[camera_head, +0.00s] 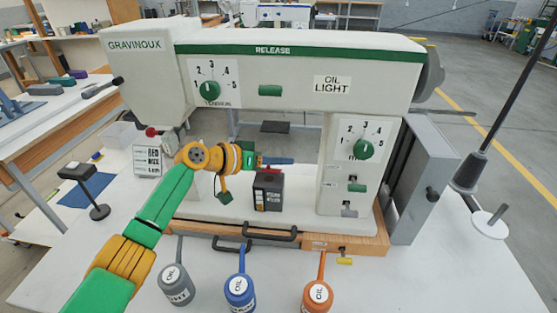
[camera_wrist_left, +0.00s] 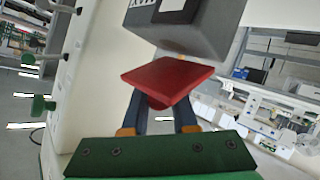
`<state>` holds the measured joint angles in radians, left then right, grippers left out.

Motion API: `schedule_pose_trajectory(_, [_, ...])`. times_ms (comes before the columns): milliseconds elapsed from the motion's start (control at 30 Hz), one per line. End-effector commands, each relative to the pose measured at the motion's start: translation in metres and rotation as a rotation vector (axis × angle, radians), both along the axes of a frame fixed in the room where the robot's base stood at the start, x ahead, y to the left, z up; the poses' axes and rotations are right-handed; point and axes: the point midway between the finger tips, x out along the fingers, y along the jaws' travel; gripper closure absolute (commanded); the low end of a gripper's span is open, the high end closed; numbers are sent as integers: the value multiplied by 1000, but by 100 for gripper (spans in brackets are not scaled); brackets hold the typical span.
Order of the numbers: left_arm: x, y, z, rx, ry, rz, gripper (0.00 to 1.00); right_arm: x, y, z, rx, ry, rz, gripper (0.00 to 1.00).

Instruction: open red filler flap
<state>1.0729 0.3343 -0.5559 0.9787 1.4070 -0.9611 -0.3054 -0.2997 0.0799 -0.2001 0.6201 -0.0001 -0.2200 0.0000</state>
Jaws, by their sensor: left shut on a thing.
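A small dark box (camera_head: 268,192) with printed labels stands on the press bed in the head view. A red flap (camera_wrist_left: 166,80) shows as a flat plate in the left wrist view, with a rounded red part under its near edge. The grey box body (camera_wrist_left: 205,30) is just beyond it. My left gripper (camera_head: 277,161) is at the top of the box in the head view. Its two dark blue fingers (camera_wrist_left: 162,118) reach to the flap and are shut on it. The fingertips are partly hidden by the flap. How far the flap stands open is unclear. My right gripper is not in view.
The white press (camera_head: 300,65) with green dials arches over the box, leaving limited room above my gripper. Grey, blue (camera_head: 240,291) and orange (camera_head: 317,294) oil cans stand in front. Black handles (camera_head: 270,232) lie along the bed's front edge.

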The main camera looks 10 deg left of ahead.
Motion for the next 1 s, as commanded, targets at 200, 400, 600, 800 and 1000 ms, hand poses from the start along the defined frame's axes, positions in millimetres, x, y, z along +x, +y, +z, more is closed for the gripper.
schedule_pose_trajectory(200, [0, 0, -1, 1, 1, 0, 45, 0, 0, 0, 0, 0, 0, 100])
schedule_pose_trajectory(400, [0, 0, 0, 1, -1, 0, 45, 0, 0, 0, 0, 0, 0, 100])
schedule_pose_trajectory(600, [-10, 15, 6, 2, -4, 0, 45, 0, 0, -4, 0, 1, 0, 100])
schedule_pose_trajectory(800, [-34, 43, 21, 2, -1, 1, 45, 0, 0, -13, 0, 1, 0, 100])
schedule_pose_trajectory(1000, [-41, 50, 29, 1, 1, 0, 45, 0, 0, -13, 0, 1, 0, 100])
